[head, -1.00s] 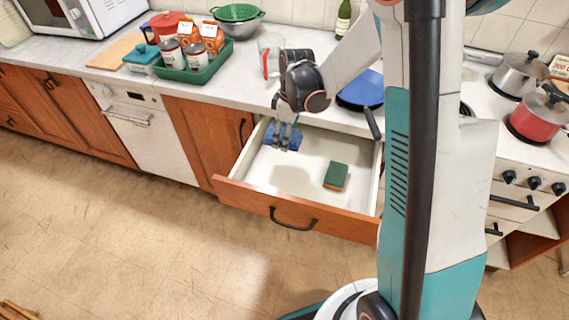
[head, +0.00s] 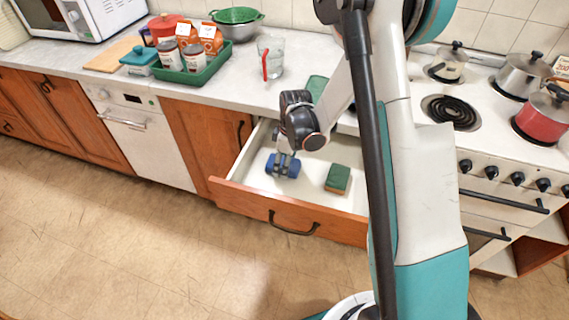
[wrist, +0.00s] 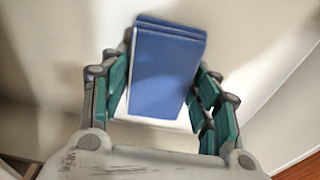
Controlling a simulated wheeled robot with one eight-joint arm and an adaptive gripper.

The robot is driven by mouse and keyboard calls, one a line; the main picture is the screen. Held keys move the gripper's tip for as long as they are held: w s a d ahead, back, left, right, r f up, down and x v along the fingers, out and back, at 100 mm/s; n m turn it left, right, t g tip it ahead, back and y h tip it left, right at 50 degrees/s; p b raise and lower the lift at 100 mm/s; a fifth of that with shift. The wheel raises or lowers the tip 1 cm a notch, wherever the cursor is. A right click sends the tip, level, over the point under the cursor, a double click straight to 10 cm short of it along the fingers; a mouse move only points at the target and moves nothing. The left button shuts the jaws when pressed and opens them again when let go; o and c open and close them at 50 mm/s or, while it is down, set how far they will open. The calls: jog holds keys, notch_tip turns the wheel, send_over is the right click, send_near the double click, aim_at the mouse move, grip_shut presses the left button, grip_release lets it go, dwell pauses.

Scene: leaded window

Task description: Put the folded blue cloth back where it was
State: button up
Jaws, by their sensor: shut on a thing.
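The folded blue cloth (head: 293,169) is inside the open drawer (head: 250,203), toward its left side. My gripper (head: 283,159) points down into the drawer and is shut on the cloth. In the wrist view the cloth (wrist: 165,75) is a thick folded blue block between the teal-padded fingers of my gripper (wrist: 160,68). The pale drawer floor lies around it. I cannot tell whether the cloth touches the floor.
A green sponge (head: 338,178) lies in the drawer to the right of the cloth. The drawer floor between them is bare. On the counter above are a glass jug (head: 271,55) and a green tray (head: 195,70) of cartons and cans. My arm hides part of the counter.

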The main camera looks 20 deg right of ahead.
jog(key=o, duration=1.1)
jog(key=shift+f, duration=0.1)
jog(key=s+r+m+t+p, duration=0.25)
jog(key=s+r, duration=0.25)
jog(key=r, duration=0.9)
jog(key=s+r+m+t+p, duration=0.1)
jog(key=s+r+m+p, duration=0.3)
jog(key=r, duration=0.9)
jog(key=s+r+m+t+h+b, duration=0.1)
jog(key=s+r+m+t+b, duration=0.1)
jog(key=s, duration=1.2)
notch_tip(320, 180, up, 3)
jog(key=shift+a+f+m+t, duration=0.15)
jog(key=shift+m+t, duration=0.3)
jog(key=shift+m, duration=0.7)
